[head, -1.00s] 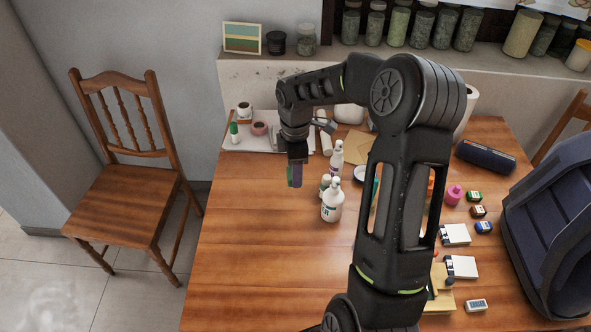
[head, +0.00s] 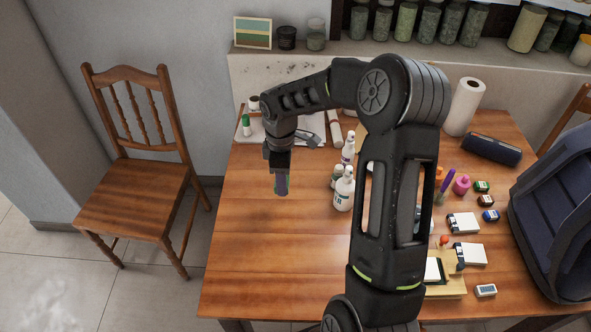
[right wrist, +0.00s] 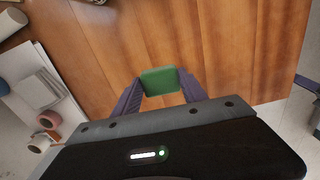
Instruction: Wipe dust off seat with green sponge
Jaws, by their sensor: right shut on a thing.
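The wooden chair stands left of the table in the head view, its brown seat (head: 135,198) bare of objects. I cannot make out dust on it at this size. My right gripper (head: 281,186) points down over the left part of the table, well to the right of the chair. In the right wrist view, the right gripper (right wrist: 162,88) is shut on the green sponge (right wrist: 160,79), which sits between its fingertips above the wood. The sponge is mostly hidden by the fingers in the head view. My left gripper is not in view.
The wooden table (head: 250,255) has a clear left front. White bottles (head: 344,190) stand just right of the gripper. A dark backpack (head: 555,215) is at right. A floor gap separates chair and table.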

